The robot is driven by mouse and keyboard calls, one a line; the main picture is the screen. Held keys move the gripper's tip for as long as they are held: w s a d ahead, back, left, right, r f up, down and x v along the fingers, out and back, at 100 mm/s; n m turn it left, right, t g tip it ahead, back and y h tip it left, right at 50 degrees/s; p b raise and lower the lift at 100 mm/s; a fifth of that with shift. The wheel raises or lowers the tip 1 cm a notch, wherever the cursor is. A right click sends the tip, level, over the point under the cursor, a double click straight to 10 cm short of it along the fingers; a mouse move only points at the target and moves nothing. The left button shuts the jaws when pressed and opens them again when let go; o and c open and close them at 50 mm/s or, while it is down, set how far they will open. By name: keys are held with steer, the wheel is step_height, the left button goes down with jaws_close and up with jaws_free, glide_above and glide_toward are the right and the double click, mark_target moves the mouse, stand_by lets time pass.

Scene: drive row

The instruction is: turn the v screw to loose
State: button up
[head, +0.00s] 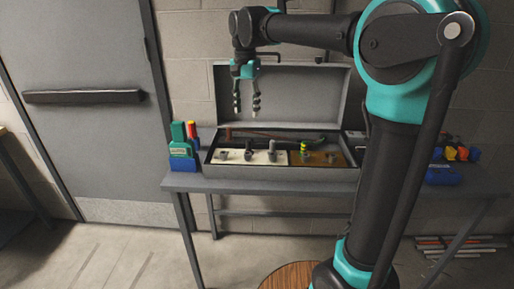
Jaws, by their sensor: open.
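My gripper (246,112) is open and empty. Its two dark fingers point down above an open grey case (225,173) on the table. Inside the case, a pale panel (232,158) carries several small dark upright fittings. A brown panel (330,160) to its right carries a yellow-and-black fitting (304,152) and a dark one (332,158). These fittings are too small to tell which is the v screw or how any is turned. My gripper is clear of all of them.
The case's raised lid (305,95) stands behind my gripper. A green and blue holder (182,150) stands on the table (210,181) left of the case. Blue bins with coloured items (442,175) are at the right. A grey door (85,100) is at the left.

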mark_target(248, 156)
step_height(248, 156, down, 17)
steer(key=shift+f, duration=0.15)
stand_by(0.4)
jaws_close()
